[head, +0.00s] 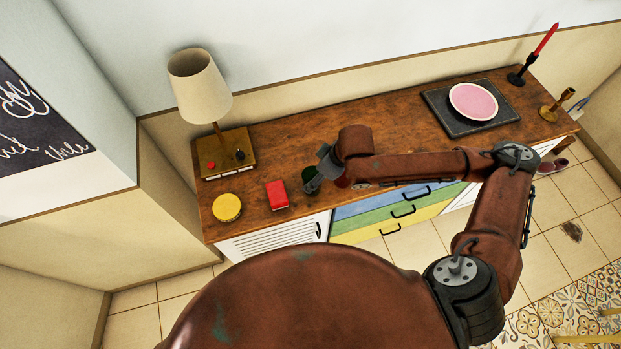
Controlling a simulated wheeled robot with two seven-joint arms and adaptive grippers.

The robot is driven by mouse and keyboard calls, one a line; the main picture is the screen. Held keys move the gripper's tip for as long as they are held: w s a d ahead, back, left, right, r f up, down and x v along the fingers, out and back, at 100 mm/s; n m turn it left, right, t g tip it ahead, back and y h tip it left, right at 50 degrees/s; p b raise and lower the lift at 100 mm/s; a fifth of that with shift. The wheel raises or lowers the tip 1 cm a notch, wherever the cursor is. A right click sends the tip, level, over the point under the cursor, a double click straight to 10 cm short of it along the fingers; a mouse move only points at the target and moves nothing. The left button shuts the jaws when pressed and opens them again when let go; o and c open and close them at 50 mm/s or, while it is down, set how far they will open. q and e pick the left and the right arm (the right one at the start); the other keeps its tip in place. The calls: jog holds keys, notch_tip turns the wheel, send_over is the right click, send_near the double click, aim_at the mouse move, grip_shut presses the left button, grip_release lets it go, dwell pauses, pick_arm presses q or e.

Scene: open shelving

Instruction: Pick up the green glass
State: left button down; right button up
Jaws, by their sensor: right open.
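The green glass (308,173) is a small dark green shape on the wooden sideboard top (270,140), near the front edge and right of a red box. My right gripper (314,182) reaches in from the right and is right at the glass, overlapping it in the view. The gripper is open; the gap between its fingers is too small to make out. I cannot tell whether the fingers touch the glass. Part of the glass is hidden behind the gripper. My left gripper is not in view.
A red box (277,195) and a round yellow tin (227,207) stand left of the glass. A lamp (200,88) is at the back left. A pink plate (473,101) on a dark tray (440,103) and candlesticks (518,77) are at the right. A dark red object (343,181) shows beside the gripper.

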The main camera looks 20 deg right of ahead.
jog(key=f, duration=0.2)
jog(key=shift+w+f, duration=0.3)
jog(key=shift+b+x, duration=0.5)
jog(key=shift+x, duration=0.7)
jog(key=shift+w+a+f, duration=0.15)
jog(key=shift+w+f, duration=0.05)
jog(key=shift+f, duration=0.1)
jog(key=c, duration=1.4)
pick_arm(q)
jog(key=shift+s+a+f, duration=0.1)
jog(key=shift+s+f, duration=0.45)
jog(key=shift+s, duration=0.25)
pick_arm(e)
jog(key=shift+c, duration=0.2)
jog(key=shift+r, duration=0.15)
